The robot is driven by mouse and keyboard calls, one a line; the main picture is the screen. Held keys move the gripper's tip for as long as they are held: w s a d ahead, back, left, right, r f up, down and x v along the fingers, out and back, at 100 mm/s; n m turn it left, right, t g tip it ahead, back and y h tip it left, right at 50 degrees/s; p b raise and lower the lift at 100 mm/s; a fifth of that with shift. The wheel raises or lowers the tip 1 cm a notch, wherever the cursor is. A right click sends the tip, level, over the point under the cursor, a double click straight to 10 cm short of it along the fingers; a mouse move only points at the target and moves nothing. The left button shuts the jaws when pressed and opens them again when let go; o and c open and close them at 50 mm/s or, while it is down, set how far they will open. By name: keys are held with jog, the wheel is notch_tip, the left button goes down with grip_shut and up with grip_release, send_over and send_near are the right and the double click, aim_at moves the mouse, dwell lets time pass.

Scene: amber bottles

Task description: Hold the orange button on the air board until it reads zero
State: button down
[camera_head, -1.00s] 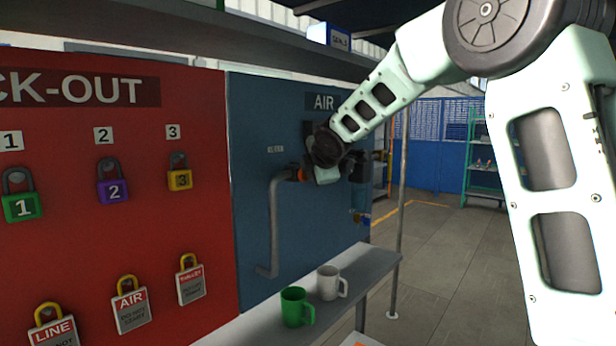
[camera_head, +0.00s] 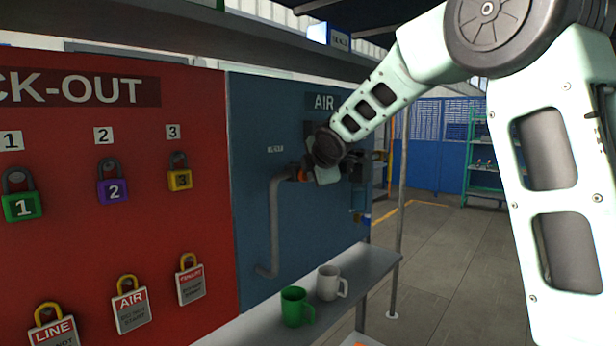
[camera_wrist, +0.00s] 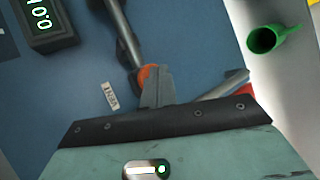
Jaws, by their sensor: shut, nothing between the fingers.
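The blue air board (camera_head: 265,120) stands to the right of the red lock-out board. The orange button (camera_wrist: 147,72) shows in the wrist view at my fingertips, and a sliver of it (camera_head: 302,174) shows in the head view. My gripper (camera_wrist: 155,75) is shut and empty, its fingertips overlapping the button; I cannot tell how far the button is pressed. A dark display box (camera_wrist: 48,22) at the wrist view's top left shows green digits that look like 0.0. In the head view my wrist hides part of the board.
A shelf (camera_head: 240,330) below the boards holds a green mug (camera_head: 292,307) and a white mug (camera_head: 329,283). A grey bent pipe (camera_head: 273,225) runs down the air board. Padlocks and tags hang on the red board (camera_head: 75,240). Open floor (camera_head: 440,260) lies to the right.

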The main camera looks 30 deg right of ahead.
jog(key=shift+s+d, duration=0.3)
jog(key=shift+s, duration=0.55)
jog(key=shift+s+d, duration=0.3)
jog(key=shift+s, duration=0.5)
jog(key=shift+s+d, duration=0.25)
jog(key=shift+s, duration=0.5)
jog(key=shift+s+d, duration=0.3)
jog(key=shift+s, duration=0.5)
jog(key=s+a+f+m+g+y+b, duration=0.2)
jog(key=s+a+f, duration=0.45)
jog(key=a, duration=0.35)
jog(key=s+a+f+m+g+y+b, duration=0.1)
jog(key=s+a+f+m+g, duration=0.1)
jog(key=s+a+f, duration=0.5)
jog(key=s+a+f+m+g+b, duration=0.1)
jog(key=s+a+f, duration=0.3)
jog(key=s, duration=0.4)
jog(key=s+a+f+m+g+b, duration=0.1)
jog(key=s+a+f+m+g, duration=0.1)
jog(key=s, duration=0.5)
jog(key=s+a+f+m+g+b, duration=0.1)
jog(key=s+a+f+g, duration=0.3)
jog(key=s+f, duration=0.3)
jog(key=shift+s+a+m, duration=0.3)
jog(key=shift+s+a, duration=0.5)
jog(key=shift+a, duration=0.05)
